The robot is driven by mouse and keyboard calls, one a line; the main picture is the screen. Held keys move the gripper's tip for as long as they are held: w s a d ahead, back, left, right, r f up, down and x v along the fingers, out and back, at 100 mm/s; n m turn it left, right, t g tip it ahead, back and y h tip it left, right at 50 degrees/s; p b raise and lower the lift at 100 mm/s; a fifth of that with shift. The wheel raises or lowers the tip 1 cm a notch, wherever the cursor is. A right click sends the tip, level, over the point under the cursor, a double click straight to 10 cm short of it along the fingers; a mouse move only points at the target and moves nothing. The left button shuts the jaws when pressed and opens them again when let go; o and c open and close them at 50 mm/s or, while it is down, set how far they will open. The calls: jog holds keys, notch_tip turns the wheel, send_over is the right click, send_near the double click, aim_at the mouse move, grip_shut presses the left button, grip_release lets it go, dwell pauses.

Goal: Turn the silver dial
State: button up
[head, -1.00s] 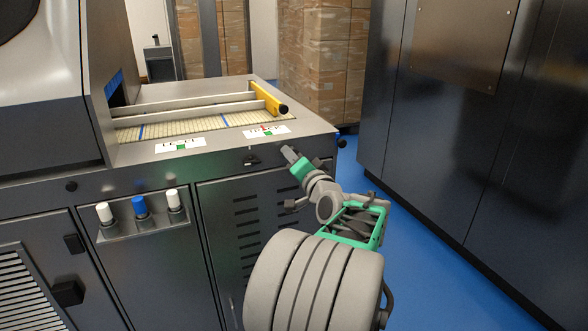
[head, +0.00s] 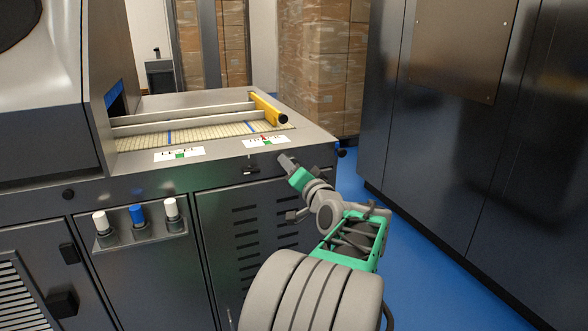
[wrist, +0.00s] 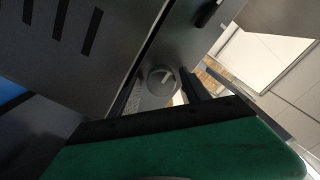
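The silver dial (wrist: 162,82) is a round grey knob with a pale pointer mark, on the dark front panel in the wrist view. My gripper (head: 287,163) is at the upper right of the machine's front in the head view. In the wrist view its two dark fingers stand apart, with the dial showing between and beyond them. Nothing is held. I cannot tell whether a finger touches the dial. A white scale label (head: 266,141) with green and red marks lies above on the machine's top edge.
A second scale label (head: 179,154) sits further left. White and blue knobs (head: 137,216) stand on the front at left. A dark cabinet (head: 450,130) stands at right, with blue floor (head: 425,255) between.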

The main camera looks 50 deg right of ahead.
jog(key=shift+o, duration=0.3)
jog(key=v, duration=0.7)
jog(key=shift+s+a+p, duration=0.2)
jog(key=shift+s+p, duration=0.15)
jog(key=w+a+r+n+g+y+p, duration=0.1)
jog(key=w+a+n+y+p, duration=0.3)
jog(key=a, duration=0.3)
jog(key=w+a+n+g+y+p, duration=0.1)
jog(key=w+a+g+p, duration=0.1)
jog(key=w+a+p, duration=0.4)
jog(key=w+a+r+n+g+y+p, duration=0.1)
jog(key=w+a+n+y+p, duration=0.25)
jog(key=a, duration=0.55)
jog(key=s+a+r+n+g+p, duration=0.2)
jog(key=s+a+n+g+p, duration=0.15)
jog(key=a+p, duration=0.55)
jog(key=s+a+r+n+g+p, duration=0.2)
jog(key=s+a+n+g+p, duration=0.1)
jog(key=s+a, duration=0.7)
jog(key=shift+a+g+y+p, duration=0.35)
jog(key=shift+a+g+p, duration=0.45)
jog(key=shift+a, duration=0.35)
